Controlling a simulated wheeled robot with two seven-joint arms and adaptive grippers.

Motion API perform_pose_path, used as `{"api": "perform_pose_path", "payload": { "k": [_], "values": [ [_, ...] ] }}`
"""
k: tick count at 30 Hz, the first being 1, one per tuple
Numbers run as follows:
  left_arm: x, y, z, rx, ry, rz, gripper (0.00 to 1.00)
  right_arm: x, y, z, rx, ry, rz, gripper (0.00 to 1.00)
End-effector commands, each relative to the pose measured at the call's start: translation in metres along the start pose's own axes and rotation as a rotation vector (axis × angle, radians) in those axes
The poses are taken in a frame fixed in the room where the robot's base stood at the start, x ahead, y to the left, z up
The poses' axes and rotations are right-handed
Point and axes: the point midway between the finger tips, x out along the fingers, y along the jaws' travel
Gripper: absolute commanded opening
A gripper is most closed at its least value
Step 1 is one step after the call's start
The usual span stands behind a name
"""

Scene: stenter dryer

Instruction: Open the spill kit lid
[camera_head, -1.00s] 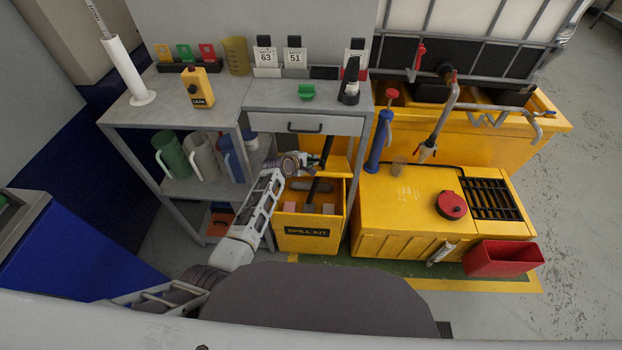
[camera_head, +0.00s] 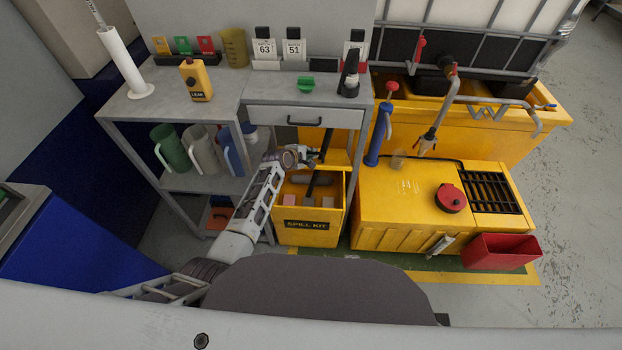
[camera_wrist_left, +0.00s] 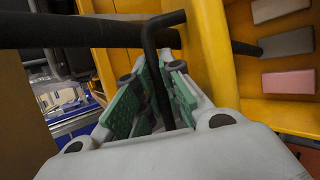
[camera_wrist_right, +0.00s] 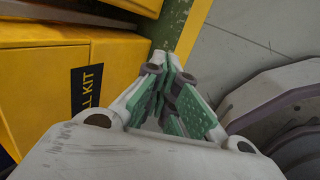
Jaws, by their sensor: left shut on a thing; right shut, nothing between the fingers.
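The yellow spill kit (camera_head: 305,238) stands on the floor under the drawer bench, its label facing me. Its top is open, and dark, grey and pinkish items show inside. The yellow lid (camera_head: 337,158) stands raised at the back of the box, partly hidden by my left gripper. My left gripper (camera_head: 312,158) is above the box's rear left part. In the left wrist view its green-padded fingers (camera_wrist_left: 158,95) are shut on a bent black handle (camera_wrist_left: 152,50).
A grey shelf unit (camera_head: 185,188) with jugs stands to the left, close to my left arm. The drawer (camera_head: 305,118) overhangs the lid. A yellow spill pallet (camera_head: 405,215) and red bin (camera_head: 498,251) stand to the right. Grey floor is clear at far right.

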Motion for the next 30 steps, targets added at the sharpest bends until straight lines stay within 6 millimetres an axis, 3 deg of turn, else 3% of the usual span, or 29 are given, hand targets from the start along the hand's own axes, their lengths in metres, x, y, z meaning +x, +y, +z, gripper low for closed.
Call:
{"api": "perform_pose_path", "payload": {
  "k": [3, 15, 30],
  "values": [
    [0.000, 0.000, 0.001, 0.000, -0.001, 0.000, 0.00, -0.011, 0.033, -0.017, -0.150, -0.013, 0.056, 0.00],
    [0.000, 0.000, 0.001, 0.000, -0.001, 0.000, 0.00, -0.058, 0.120, -0.070, -0.637, -0.116, 0.246, 0.00],
    [0.000, 0.000, 0.001, 0.000, -0.001, 0.001, 0.00, -0.137, 0.199, -0.129, -1.178, -0.357, 0.494, 0.00]
  ]
}}
